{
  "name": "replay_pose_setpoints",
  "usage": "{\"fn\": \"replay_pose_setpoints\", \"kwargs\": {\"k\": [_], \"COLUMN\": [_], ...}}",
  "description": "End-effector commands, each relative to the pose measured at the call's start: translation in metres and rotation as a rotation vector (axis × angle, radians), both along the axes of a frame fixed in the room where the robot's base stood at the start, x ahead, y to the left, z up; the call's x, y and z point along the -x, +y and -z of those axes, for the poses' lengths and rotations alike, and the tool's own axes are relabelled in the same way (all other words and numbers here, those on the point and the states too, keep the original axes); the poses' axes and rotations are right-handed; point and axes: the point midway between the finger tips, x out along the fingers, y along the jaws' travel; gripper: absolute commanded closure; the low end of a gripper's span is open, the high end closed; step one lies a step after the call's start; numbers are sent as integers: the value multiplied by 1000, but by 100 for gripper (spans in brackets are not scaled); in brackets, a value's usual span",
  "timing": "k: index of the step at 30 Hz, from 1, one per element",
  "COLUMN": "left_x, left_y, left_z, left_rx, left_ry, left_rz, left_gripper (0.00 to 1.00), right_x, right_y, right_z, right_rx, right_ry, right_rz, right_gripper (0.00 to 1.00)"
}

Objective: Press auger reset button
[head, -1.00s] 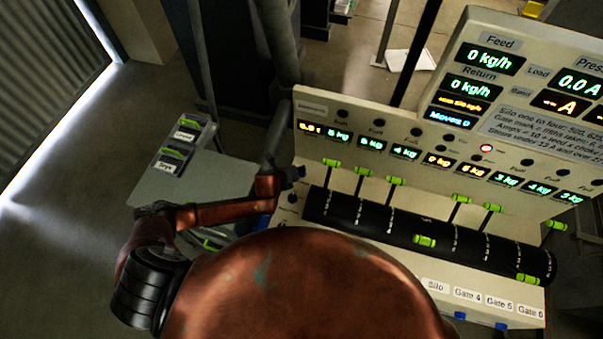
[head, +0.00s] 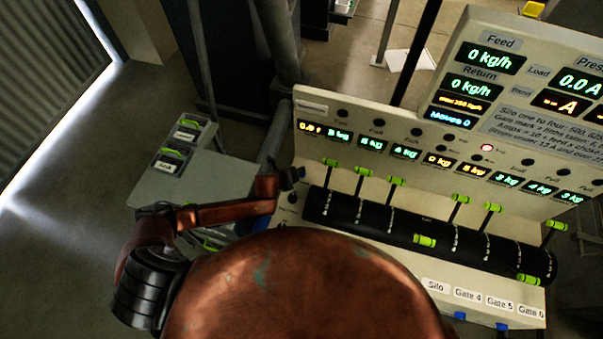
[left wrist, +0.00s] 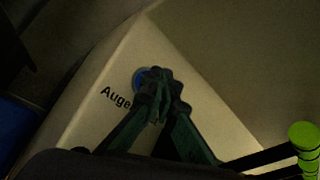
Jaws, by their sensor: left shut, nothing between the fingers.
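The auger button (left wrist: 138,77) is blue and round, on a pale panel face (left wrist: 95,92) in the left wrist view. A label starting "Auge" is beside it, its end hidden by my fingers. My left gripper (left wrist: 160,80) is shut and empty. Its fingertips overlap the right part of the button; I cannot tell whether they touch it. In the head view my left gripper (head: 292,176) is at the left end of the pale control panel (head: 325,125), where the button is not clearly visible. My right gripper is not in view.
Green-handled levers (head: 396,181) stand on a black cylinder (head: 345,212) right of my gripper. A grey side table (head: 190,190) with green-handled boxes (head: 180,152) is at left. Open floor lies further left.

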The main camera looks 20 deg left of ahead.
Motion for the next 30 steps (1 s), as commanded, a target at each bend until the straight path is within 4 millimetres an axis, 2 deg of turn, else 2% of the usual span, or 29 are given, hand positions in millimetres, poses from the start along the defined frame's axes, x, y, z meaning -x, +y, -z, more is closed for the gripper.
{"fn": "replay_pose_setpoints", "kwargs": {"k": [30], "left_x": [1], "left_y": [0], "left_z": [8], "left_rx": [0], "left_ry": [2], "left_rz": [1], "left_gripper": [100], "right_x": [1], "right_y": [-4], "right_z": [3], "right_rx": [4], "right_ry": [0], "right_rz": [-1], "right_gripper": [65]}}
